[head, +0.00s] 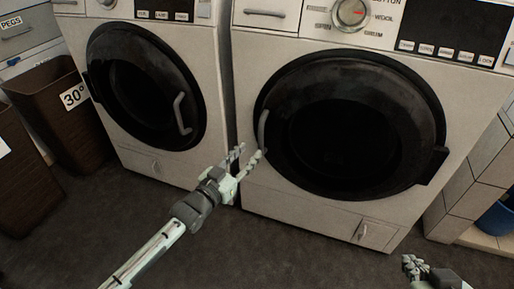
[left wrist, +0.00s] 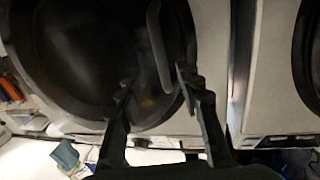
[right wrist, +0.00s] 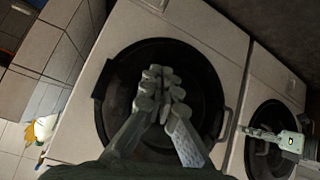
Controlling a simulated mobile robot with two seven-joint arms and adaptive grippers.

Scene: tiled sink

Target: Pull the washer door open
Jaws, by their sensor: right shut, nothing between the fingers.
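The right washer (head: 300,195) has a round dark door (head: 345,130) that looks shut, with a curved grey handle (head: 262,128) on its left edge. The handle also shows in the left wrist view (left wrist: 156,40) and the right wrist view (right wrist: 226,124). My left gripper (head: 250,153) is open and empty, just below the handle and in front of the gap between the washers. In the left wrist view its open fingers (left wrist: 156,78) point toward the handle, apart from it. My right gripper (head: 412,266) is shut and empty at the lower right; its fingertips (right wrist: 162,78) show in the right wrist view.
A left washer (head: 170,165) has a similar shut door with its own handle (head: 182,113). Brown bins (head: 75,120) stand at the far left. A tiled structure (head: 470,190) with a blue bucket (head: 497,217) stands at the right. The dark floor in front is clear.

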